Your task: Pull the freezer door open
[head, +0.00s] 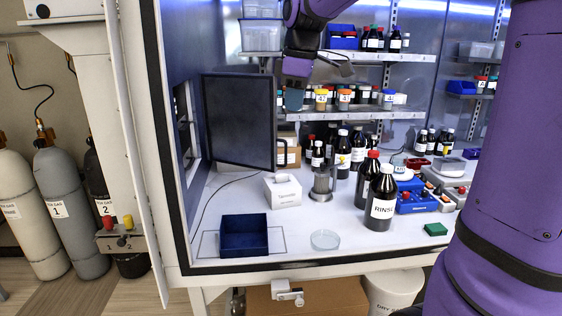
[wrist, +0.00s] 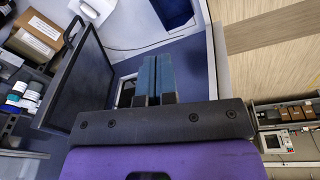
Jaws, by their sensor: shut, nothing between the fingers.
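The freezer door (head: 238,112) is a dark framed panel in the left part of the cabinet. It stands swung out from the left wall, with an opening (head: 184,122) in that wall beside it. Its dark bar handle (head: 283,150) is on the right edge. The wrist view shows the door (wrist: 78,82) left of my fingers and its handle (wrist: 73,30) at the upper left. My gripper (head: 293,100) is high beside the door's upper right corner. Its blue fingers (wrist: 153,80) are together and empty, apart from the handle.
A dark blue open bin (head: 243,252), a white box (head: 283,190) and a glass dish (head: 325,240) are on the worktop below. Dark bottles (head: 381,200) stand to the right. Shelves (head: 370,57) with jars are behind my gripper.

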